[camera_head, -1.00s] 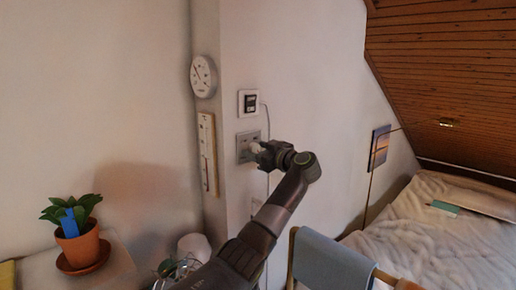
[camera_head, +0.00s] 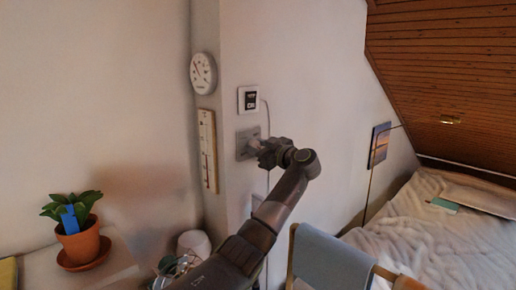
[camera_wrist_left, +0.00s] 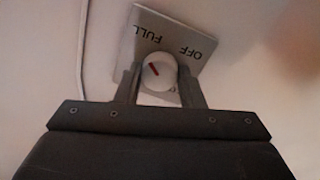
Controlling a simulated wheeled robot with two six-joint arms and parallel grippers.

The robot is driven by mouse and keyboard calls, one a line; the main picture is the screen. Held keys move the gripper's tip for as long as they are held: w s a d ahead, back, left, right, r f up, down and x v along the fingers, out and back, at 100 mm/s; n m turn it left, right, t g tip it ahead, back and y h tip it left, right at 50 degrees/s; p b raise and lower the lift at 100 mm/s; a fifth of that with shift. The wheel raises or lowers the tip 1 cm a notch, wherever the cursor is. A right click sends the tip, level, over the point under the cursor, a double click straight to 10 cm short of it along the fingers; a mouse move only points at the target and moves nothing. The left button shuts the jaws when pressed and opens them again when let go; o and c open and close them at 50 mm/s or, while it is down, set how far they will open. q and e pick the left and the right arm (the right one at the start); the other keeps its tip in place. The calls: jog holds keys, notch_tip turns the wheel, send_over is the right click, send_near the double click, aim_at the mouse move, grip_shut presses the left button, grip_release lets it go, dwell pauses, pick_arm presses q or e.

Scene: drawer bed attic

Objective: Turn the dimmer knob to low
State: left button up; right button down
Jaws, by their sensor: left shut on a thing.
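The dimmer plate (camera_head: 243,146) is a grey panel on the wall, below a small white-framed device. In the left wrist view the plate (camera_wrist_left: 188,42) carries the words FULL and OFF. The white round dimmer knob (camera_wrist_left: 159,73) has a red pointer line, tilted towards the upper left in that view, on the FULL side. My left gripper (camera_wrist_left: 160,80) is shut on the knob, one finger on each side. In the head view my left gripper (camera_head: 262,150) is at the plate and mostly hides the knob. My right gripper is not in view.
A round dial (camera_head: 203,73) and a thermometer strip (camera_head: 208,150) hang left of the plate. A white-framed device (camera_head: 248,99) with a cable is just above. A potted plant (camera_head: 80,243) stands lower left. A chair with blue cloth (camera_head: 330,262) and a bed (camera_head: 430,235) are right.

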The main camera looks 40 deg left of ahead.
pick_arm(q)
jog(key=n+b, duration=0.1)
jog(key=n, duration=0.3)
jog(key=shift+f, duration=0.1)
jog(key=n+b, duration=0.2)
jog(key=n, duration=0.2)
jog(key=shift+f+n, duration=0.1)
jog(key=shift+n, duration=0.3)
jog(key=shift+w+f+n+g+b, duration=0.1)
jog(key=shift+n+g+b, duration=0.3)
jog(key=shift+n+b, duration=4.55)
jog(key=shift+w+f+n+g+b, duration=0.25)
jog(key=shift+n+b, duration=1.35)
jog(key=shift+n, duration=6.65)
jog(key=shift+s+r+n, duration=0.15)
jog(key=shift+r+n, duration=0.05)
jog(key=shift+n, duration=0.1)
